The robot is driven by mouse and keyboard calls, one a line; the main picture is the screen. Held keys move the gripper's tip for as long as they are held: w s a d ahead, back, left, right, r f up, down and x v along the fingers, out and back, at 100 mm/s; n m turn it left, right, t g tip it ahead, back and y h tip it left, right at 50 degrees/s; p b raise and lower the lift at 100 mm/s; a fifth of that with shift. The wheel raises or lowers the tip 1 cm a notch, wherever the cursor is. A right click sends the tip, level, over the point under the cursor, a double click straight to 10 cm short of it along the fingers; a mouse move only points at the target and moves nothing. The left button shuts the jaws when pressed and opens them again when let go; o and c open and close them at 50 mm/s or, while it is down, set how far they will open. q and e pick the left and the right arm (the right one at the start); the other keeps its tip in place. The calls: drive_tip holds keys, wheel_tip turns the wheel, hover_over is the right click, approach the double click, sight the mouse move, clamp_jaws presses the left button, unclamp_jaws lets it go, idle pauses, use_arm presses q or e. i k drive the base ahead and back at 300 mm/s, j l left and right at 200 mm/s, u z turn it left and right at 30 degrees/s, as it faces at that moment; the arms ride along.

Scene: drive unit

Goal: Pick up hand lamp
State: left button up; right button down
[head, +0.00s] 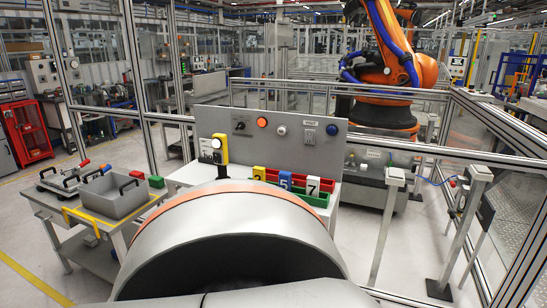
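A yellow and black hand lamp (220,146) stands upright at the left end of the workbench, in front of the grey control panel (285,140). Its yellow upper part has a pale round or square face, and its lower part is dark. Neither of my grippers shows in the head view, so I cannot see what they hold. A large grey rounded shape with an orange band fills the bottom middle, close to the camera. It hides the front of the bench just below the lamp.
Yellow, blue and white numbered cards (285,181) stand by red and green bins (317,198) right of the lamp. A trolley (62,209) with a grey box (114,195) stands left. An orange robot arm (390,50) is behind the fence. Floor is clear at the lower left.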

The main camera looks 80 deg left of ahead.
sight(219, 141)
drive_tip(key=u, duration=3)
